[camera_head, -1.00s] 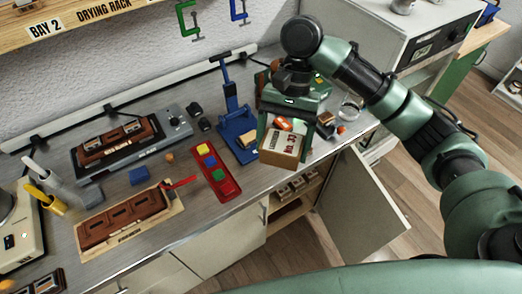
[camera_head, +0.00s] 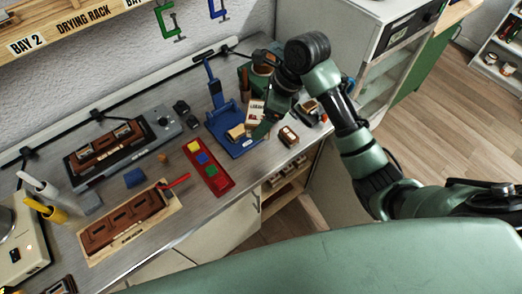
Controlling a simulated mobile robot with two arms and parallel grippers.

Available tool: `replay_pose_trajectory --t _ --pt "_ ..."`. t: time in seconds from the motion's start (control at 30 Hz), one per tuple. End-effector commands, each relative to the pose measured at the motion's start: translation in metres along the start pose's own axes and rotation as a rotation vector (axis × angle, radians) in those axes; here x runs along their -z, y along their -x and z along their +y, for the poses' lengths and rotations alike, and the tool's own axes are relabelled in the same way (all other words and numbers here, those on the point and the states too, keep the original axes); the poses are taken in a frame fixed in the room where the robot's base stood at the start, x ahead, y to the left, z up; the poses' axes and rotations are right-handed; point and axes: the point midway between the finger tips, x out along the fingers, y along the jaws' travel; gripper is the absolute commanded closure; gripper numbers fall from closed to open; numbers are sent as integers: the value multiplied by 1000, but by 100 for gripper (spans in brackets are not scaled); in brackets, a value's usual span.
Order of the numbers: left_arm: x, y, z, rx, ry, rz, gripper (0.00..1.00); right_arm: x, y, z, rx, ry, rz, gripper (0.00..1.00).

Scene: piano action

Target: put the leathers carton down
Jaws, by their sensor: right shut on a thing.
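The leathers carton (camera_head: 255,112) is a small cream and brown box, seen beside the blue stand over the back right of the bench. My right gripper (camera_head: 262,122) is shut on it, with its green fingers partly covering it. The carton looks tilted in the view. I cannot tell whether its lower edge touches anything. My left gripper is not in view.
A blue stand (camera_head: 217,120) is just left of the carton. A small brown and white item (camera_head: 288,136) lies near the bench's front edge. A red tray (camera_head: 218,182) with coloured blocks and a brown piece on a board (camera_head: 125,218) lie further left.

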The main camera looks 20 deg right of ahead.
Motion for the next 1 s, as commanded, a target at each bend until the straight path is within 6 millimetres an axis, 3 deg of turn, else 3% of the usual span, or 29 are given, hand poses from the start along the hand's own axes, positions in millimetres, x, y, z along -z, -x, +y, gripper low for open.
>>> replay_pose_trajectory --t 0.2,0.4,0.83,1.0 --pt "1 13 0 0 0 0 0 24 -54 1 -5 -1 6 62" --pt "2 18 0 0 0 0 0 40 -92 1 -2 2 4 62" --pt "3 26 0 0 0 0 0 58 -139 0 -2 3 2 62" --pt "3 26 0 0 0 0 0 60 -144 0 0 5 0 62"
